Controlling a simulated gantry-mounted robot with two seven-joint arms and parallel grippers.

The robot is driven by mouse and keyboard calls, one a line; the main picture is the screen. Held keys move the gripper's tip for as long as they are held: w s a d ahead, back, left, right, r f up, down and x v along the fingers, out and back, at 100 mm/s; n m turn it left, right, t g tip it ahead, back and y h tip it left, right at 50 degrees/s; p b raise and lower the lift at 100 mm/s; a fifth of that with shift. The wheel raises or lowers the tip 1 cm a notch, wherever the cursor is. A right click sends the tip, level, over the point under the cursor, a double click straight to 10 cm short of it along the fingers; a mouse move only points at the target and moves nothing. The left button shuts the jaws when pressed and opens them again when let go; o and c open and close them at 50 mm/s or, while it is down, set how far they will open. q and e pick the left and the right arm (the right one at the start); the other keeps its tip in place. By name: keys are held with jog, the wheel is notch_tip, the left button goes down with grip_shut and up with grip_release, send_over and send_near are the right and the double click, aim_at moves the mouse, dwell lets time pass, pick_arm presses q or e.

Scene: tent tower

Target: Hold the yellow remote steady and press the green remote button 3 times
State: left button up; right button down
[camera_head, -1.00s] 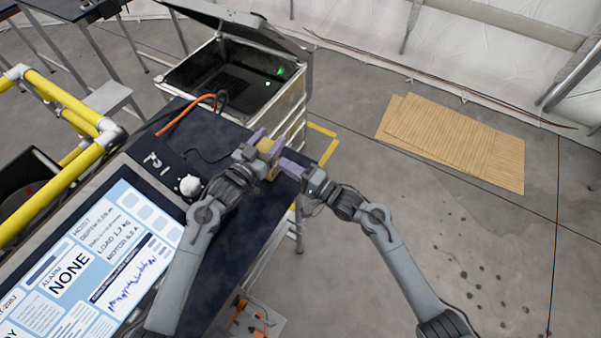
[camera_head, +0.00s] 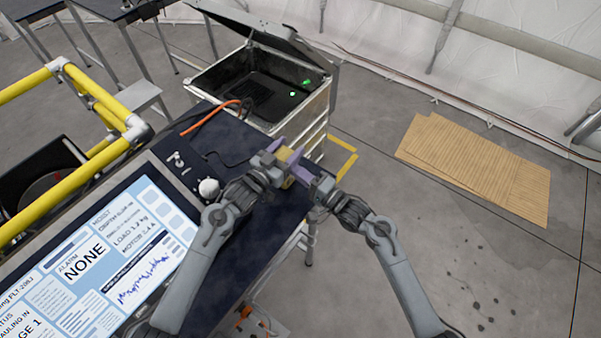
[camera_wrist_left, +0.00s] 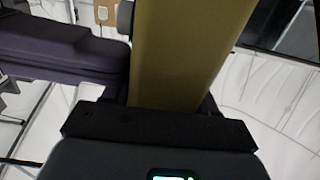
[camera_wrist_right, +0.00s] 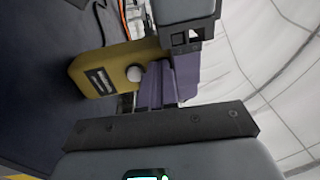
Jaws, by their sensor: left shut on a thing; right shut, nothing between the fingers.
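The yellow remote (camera_head: 288,181) is held in my left gripper (camera_head: 283,160), above the far end of the dark table. It fills the middle of the left wrist view (camera_wrist_left: 185,50). In the right wrist view, the remote (camera_wrist_right: 88,78) shows a dark slotted panel and a pale round button (camera_wrist_right: 134,73); I see no green on it. My right gripper (camera_head: 296,165) is shut and empty, close beside the remote. Its purple fingertips (camera_wrist_right: 155,80) are right by the pale button; I cannot tell whether they touch it.
The dark table (camera_head: 262,225) carries a display panel (camera_head: 95,255), a white knob (camera_head: 208,188) and an orange cable (camera_head: 205,119). An open metal case (camera_head: 318,107) stands beyond it. Yellow rails (camera_head: 70,187) are at left. Open floor with cardboard sheets (camera_head: 475,170) is at right.

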jog(key=v, duration=1.4)
jog(key=shift+d, duration=0.1)
dwell(2.2)
jog(key=w+d+r+m+t+h, duration=0.2)
jog(key=w+d+r+m+t, duration=0.1)
jog(key=t, duration=0.2)
jog(key=a+m+t+h, duration=0.1)
jog(key=m+h, duration=0.1)
jog(key=a+f+m+t+h, duration=0.1)
jog(key=a+m+h, duration=0.1)
jog(key=m+h, duration=0.1)
jog(key=s+a+m+t+h, duration=0.1)
jog(key=m+t+h, duration=0.1)
jog(key=m+h, duration=0.1)
jog(key=shift+s+a+f, duration=0.15)
jog(key=shift+a+f, duration=0.05)
jog(key=shift+f, duration=0.1)
jog(key=w+a, duration=0.6)
jog(key=shift+a, duration=0.3)
jog(key=shift+s, duration=0.1)
dwell(1.7)
